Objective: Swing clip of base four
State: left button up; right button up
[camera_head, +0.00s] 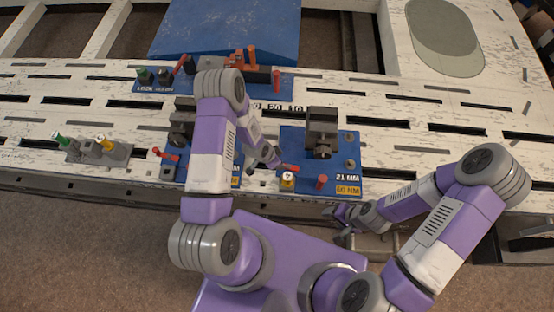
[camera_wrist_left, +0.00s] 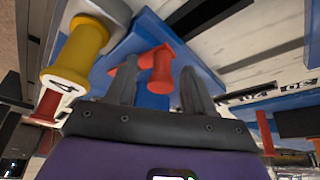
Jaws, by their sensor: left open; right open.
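Base four is a blue plate (camera_head: 345,150) marked 21 MM and 60 NM, with a yellow post marked 4 (camera_head: 287,182) at its front left corner. The post is large at the upper left of the left wrist view (camera_wrist_left: 75,55). A red clip handle (camera_head: 289,168) lies just behind the post. My left gripper (camera_head: 270,158) is open at the plate's left edge. In the left wrist view, a red part, seemingly the clip handle (camera_wrist_left: 160,68), shows between its fingers; I cannot tell whether they touch it. My right gripper (camera_head: 347,213) is open and empty in front of the bench edge.
A dark block (camera_head: 322,128) stands on base four, with a red peg (camera_head: 322,182) at its front. Another blue base is partly hidden behind my left arm. The slotted bench (camera_head: 430,125) is clear at right.

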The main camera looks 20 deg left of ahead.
pick_arm(q)
jog(key=p+v, duration=0.2)
jog(key=v, duration=0.5)
jog(key=shift+r+p, duration=0.25)
jog(key=shift+p, duration=0.15)
pick_arm(e)
notch_tip(320, 180, up, 3)
jog(key=shift+f, duration=0.1)
pick_arm(q)
jog(key=shift+s, duration=0.1)
jog(key=s+d+r+n+g+p, duration=0.1)
jog(key=s+d+r+n+p, duration=0.1)
jog(key=s+d+r+n, duration=0.1)
jog(key=s+d+r+n+g+h+p, duration=0.1)
jog(key=s+d+r+n, duration=0.3)
jog(key=s, duration=0.6)
jog(key=d+n+g+p, duration=0.1)
jog(key=d+n, duration=0.1)
jog(key=n, duration=0.1)
jog(key=shift+s+d+r+p, duration=0.2)
jog(key=shift+r+p, duration=0.05)
jog(key=shift+p, duration=0.05)
pick_arm(e)
notch_tip(320, 180, up, 5)
jog(key=shift+f, duration=0.15)
pick_arm(q)
jog(key=shift+f, duration=0.1)
jog(key=shift+c, duration=0.2)
pick_arm(e)
jog(key=shift+f, duration=0.1)
